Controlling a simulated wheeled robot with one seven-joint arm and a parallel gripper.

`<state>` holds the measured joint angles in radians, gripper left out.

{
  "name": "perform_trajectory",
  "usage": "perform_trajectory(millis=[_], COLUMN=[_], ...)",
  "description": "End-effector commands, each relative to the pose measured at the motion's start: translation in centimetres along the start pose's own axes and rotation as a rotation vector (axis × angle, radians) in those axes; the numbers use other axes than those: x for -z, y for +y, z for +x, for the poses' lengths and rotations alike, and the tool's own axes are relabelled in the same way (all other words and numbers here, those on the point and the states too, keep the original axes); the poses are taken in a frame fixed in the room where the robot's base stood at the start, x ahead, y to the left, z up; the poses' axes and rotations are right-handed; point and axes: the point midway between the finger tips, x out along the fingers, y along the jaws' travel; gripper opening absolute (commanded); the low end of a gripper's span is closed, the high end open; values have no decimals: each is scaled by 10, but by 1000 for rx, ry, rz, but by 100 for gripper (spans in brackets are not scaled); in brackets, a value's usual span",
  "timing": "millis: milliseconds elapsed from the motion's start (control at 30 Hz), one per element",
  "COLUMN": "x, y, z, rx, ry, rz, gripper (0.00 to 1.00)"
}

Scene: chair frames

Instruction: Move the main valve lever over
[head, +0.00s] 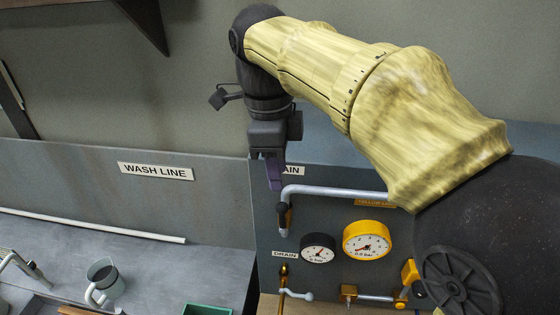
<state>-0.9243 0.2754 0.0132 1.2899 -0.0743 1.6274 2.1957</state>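A label ending in "AIN" (294,171), its left part hidden by my gripper, sits at the top of the upright panel in the head view. Below it, a dark and brass fitting (284,218) joins the bent end of a pale pipe (335,192). I cannot make out a separate main lever; it may be hidden behind my gripper. My gripper (274,180) points down, with its purple fingers just above and left of this fitting. I cannot tell whether they touch anything or how far apart they are.
Lower on the panel, a "DRAIN" label (285,254) sits above a small pale-ended lever (298,294). A black gauge (318,250) and a yellow gauge (367,242) are to the right. A grey cup (103,279) and green tray (207,310) are on the counter at left.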

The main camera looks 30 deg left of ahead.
Motion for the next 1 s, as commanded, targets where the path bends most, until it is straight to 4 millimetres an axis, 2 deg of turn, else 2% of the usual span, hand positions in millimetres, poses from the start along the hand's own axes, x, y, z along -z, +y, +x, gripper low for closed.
perform_trajectory(millis=[267,900,967,1000], x=[0,3,3,4], y=[0,-2,-2,-2], z=[9,80,86,82], rx=[0,0,0,1], ry=[0,0,-1,-1], rz=[-1,7,8,9], gripper=[33,33,33,29])
